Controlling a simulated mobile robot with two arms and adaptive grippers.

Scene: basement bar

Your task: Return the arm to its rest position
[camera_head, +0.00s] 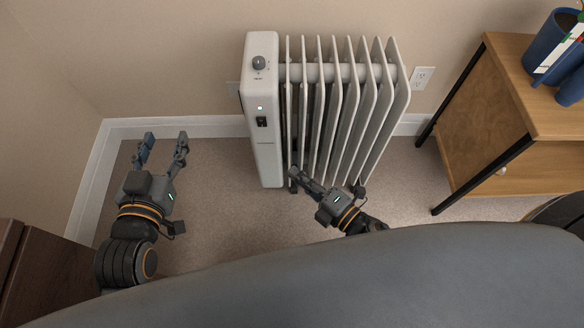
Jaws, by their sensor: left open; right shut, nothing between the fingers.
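My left gripper (163,142) is open and empty over the carpet on the left, its fingers pointing toward the wall. My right gripper (296,176) is shut with nothing between its fingers. It points up and left, with its fingertips in front of the lower fins of a white oil radiator (262,150). I cannot tell whether the fingertips touch the radiator. The radiator stands upright against the wall, with a dial on top and a small light above a switch on its front panel.
A wooden side table (490,120) with black legs stands at the right, bearing a blue pot (545,50). A dark wooden cabinet (50,275) is at the lower left. A grey rounded surface (330,285) crosses the bottom. Carpet (220,215) is clear between my arms.

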